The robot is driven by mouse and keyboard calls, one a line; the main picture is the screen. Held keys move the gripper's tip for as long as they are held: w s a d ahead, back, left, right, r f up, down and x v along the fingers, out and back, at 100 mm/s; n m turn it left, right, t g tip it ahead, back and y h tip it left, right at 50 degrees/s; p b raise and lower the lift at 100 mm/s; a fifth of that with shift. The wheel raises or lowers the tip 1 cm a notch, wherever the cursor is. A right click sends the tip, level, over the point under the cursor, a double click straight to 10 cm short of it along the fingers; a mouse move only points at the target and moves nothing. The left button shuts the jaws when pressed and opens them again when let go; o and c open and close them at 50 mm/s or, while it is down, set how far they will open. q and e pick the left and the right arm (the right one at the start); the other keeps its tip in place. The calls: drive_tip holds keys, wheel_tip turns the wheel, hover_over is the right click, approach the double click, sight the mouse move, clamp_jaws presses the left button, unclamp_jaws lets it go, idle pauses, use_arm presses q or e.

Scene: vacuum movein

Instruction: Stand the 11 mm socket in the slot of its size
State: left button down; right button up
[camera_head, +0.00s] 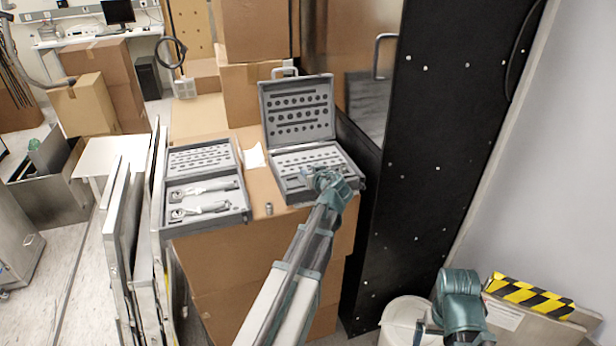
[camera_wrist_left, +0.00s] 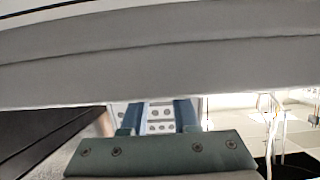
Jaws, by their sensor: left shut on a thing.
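An open grey socket case (camera_head: 351,187) lies on the cardboard box stack, its lid (camera_head: 297,88) raised at the back. Rows of slots fill its base; their sizes are too small to read. My left gripper (camera_head: 311,176) is low over the front of the base. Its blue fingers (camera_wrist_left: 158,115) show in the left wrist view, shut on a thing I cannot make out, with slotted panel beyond. A small grey socket (camera_head: 269,209) stands on the cardboard left of the case; its size is unreadable. My right gripper is at the lower right (camera_head: 460,305); its fingertips are not clear.
A second grey tray (camera_head: 238,217) with ratchets and rows of holes lies to the left on the cardboard. A white paper (camera_head: 253,156) lies between them. A tall black panel (camera_head: 440,130) stands close on the right. A white bucket (camera_head: 402,315) is below.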

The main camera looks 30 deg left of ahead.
use_arm(q)
drive_tip(key=shift+d, duration=0.15)
drive_tip(key=shift+f, duration=0.1)
drive_tip(key=shift+s+f+b, duration=0.25)
drive_tip(key=shift+f+b, duration=0.1)
drive_tip(key=shift+b, duration=0.35)
drive_tip(key=c, duration=0.7)
unclamp_jaws()
drive_tip(key=shift+s+d, duration=0.1)
drive_tip(key=shift+r+p, duration=0.4)
drive_tip(key=shift+p, duration=0.05)
drive_tip(key=shift+r+p, duration=0.4)
drive_tip(key=shift+p, duration=0.1)
drive_tip(key=p+v, duration=0.4)
drive_tip(key=v, duration=0.7)
drive_tip(key=shift+d, duration=0.25)
